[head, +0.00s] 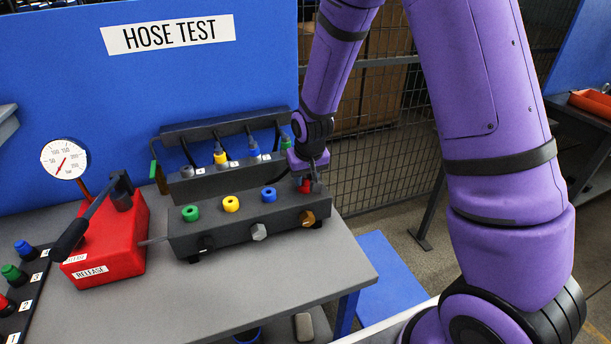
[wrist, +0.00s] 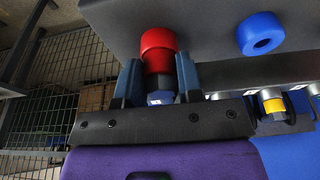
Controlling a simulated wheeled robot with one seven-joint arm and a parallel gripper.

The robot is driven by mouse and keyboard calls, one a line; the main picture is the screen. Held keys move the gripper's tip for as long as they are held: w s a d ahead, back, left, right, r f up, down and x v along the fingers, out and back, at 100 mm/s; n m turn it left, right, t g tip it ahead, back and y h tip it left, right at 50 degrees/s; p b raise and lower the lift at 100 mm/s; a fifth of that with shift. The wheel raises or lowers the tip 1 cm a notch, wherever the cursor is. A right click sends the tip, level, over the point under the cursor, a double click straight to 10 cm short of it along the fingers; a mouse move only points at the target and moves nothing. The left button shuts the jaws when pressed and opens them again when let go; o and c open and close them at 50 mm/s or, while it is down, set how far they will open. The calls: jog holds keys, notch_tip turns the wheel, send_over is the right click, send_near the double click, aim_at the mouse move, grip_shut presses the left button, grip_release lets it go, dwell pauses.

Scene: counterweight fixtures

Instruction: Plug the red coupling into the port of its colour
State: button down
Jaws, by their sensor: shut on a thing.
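My gripper (head: 308,170) is at the right end of the dark port block (head: 240,232). In the wrist view my gripper (wrist: 158,78) is shut on the red coupling, its blue-grey fingers either side of its grey hex body (wrist: 160,98). Red parts (wrist: 158,45) show in line beyond the fingertips, a wider bright one and a narrower dark one. Red (head: 306,186) also shows below my gripper in the head view. The red port is at this spot, and I cannot tell where coupling ends and port begins, or how deep it sits.
Green (head: 190,213), yellow (head: 231,204) and blue (head: 269,194) ports line the block's top. Behind stands a rack (head: 212,180) with hoses and couplings. A red pump (head: 105,245) with a lever and gauge (head: 65,159) stands left. The front table surface is clear.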

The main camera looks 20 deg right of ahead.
aim_at(306, 178)
jog(key=shift+s+f, duration=0.1)
jog(key=shift+f, duration=0.05)
jog(key=c, duration=0.7)
grip_release()
jog(key=shift+d, duration=0.1)
jog(key=shift+a, duration=0.2)
jog(key=shift+a, duration=0.1)
jog(key=shift+c, duration=0.2)
jog(key=shift+o, duration=0.3)
jog(key=shift+a, duration=0.1)
jog(key=shift+d+v, duration=0.2)
jog(key=shift+v, duration=1.5)
jog(key=v, duration=0.6)
jog(key=shift+r, duration=0.35)
jog(key=shift+d, duration=0.1)
